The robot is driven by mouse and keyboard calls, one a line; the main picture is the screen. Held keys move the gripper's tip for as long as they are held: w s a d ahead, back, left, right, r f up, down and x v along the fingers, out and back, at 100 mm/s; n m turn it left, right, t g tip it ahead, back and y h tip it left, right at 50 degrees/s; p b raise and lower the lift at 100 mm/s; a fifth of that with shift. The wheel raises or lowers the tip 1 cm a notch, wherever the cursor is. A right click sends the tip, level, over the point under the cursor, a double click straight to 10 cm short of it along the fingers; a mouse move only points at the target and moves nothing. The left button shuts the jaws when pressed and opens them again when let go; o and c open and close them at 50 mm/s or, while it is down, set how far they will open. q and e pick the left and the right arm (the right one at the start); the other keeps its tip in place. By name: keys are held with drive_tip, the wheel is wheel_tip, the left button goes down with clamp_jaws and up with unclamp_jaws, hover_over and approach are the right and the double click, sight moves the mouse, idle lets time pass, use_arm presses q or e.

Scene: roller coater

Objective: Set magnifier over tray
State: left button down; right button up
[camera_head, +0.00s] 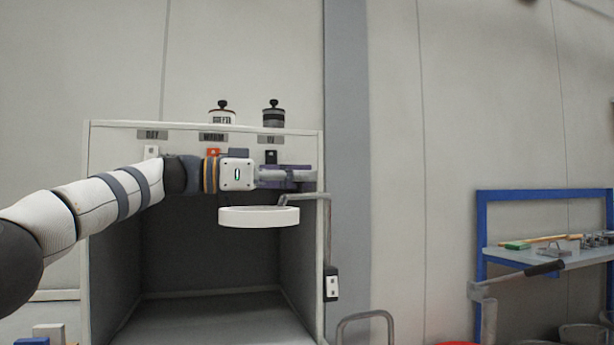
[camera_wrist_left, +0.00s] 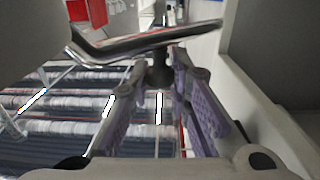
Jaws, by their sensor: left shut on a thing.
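The magnifier is a white ring-shaped head (camera_head: 259,216) in front of the open booth, level with its upper part. A bent metal arm (camera_head: 313,196) joins it to the booth's right side. My left gripper (camera_head: 297,178) is just above the ring's right end, with purple finger pads. The left wrist view shows the gripper (camera_wrist_left: 160,88) closed around a dark stem-like part under a shiny metal bar (camera_wrist_left: 150,40); this appears to be part of the magnifier's arm. I cannot make out the tray. My right gripper is not in view.
The booth (camera_head: 104,230) has a dark, open interior. Two lidded jars (camera_head: 273,115) stand on its top, above labels. A switch box (camera_head: 331,284) is on its right post. A blue-framed bench (camera_head: 480,235) with small tools and a black-handled lever (camera_head: 545,268) stand at right.

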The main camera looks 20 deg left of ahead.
use_arm(q)
drive_tip(key=shift+a, duration=0.1)
idle(0.3)
drive_tip(key=c, duration=1.5)
unclamp_jaws()
drive_tip(key=shift+w, duration=0.1)
drive_tip(key=v, duration=0.7)
drive_tip(key=shift+a, duration=0.25)
drive_tip(key=shift+c, duration=0.3)
